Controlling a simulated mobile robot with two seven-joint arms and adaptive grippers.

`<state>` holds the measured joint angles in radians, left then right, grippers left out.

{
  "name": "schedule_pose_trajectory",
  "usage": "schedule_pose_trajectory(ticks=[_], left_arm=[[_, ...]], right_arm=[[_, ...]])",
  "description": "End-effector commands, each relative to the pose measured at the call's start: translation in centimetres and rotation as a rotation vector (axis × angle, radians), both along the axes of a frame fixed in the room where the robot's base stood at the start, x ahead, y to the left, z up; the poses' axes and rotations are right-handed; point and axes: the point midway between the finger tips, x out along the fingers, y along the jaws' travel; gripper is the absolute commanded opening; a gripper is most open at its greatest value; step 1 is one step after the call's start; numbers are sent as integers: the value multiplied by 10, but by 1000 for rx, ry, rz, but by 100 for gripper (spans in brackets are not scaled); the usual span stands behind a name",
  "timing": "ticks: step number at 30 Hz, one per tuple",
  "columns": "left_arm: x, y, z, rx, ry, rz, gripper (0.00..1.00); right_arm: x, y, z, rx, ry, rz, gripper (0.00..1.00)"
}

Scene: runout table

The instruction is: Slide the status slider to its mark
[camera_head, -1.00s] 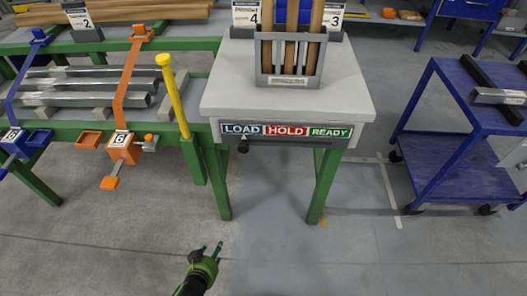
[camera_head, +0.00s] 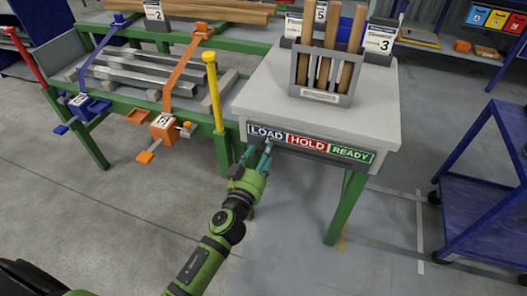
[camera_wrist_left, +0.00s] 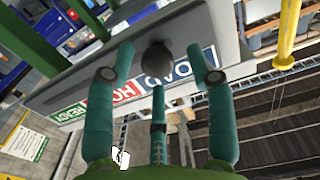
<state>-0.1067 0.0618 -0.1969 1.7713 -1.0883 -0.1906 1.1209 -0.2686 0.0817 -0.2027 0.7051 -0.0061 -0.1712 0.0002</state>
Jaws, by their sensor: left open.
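The status strip (camera_head: 306,143) runs along the front edge of the grey-topped table, with LOAD in blue, HOLD in red and READY in green. The slider's dark round knob (camera_wrist_left: 156,56) shows in the left wrist view by the LOAD end. In the head view my gripper largely hides it. My left gripper (camera_head: 256,154) is open, its teal fingers reaching up to the strip below LOAD. In the wrist view its fingers stand around the knob with gaps on both sides; contact is not visible. My right gripper is not in view.
A grey holder (camera_head: 318,92) with upright bars stands on the grey table (camera_head: 262,95). A yellow post (camera_head: 213,92) and a green rack (camera_head: 128,112) with orange and blue clamps stand to the left. A blue cart (camera_head: 478,205) is at right. The floor before the table is clear.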

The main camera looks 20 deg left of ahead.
Motion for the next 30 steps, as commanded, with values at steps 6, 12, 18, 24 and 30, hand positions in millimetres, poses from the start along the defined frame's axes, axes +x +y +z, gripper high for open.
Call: schedule_pose_trajectory(ticks=[6, 12, 18, 24, 30], left_arm=[[12, -1, 0, 1, 1, -1, 55], [12, -1, -1, 0, 1, 0, 55], [12, -1, 0, 0, 1, 0, 0], [12, -2, 0, -2, -2, -1, 0], [11, -36, -1, -11, -5, -2, 0]], right_arm=[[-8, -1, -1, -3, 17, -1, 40], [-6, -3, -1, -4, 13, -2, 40], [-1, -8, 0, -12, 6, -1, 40], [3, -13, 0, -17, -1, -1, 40], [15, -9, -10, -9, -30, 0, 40]])
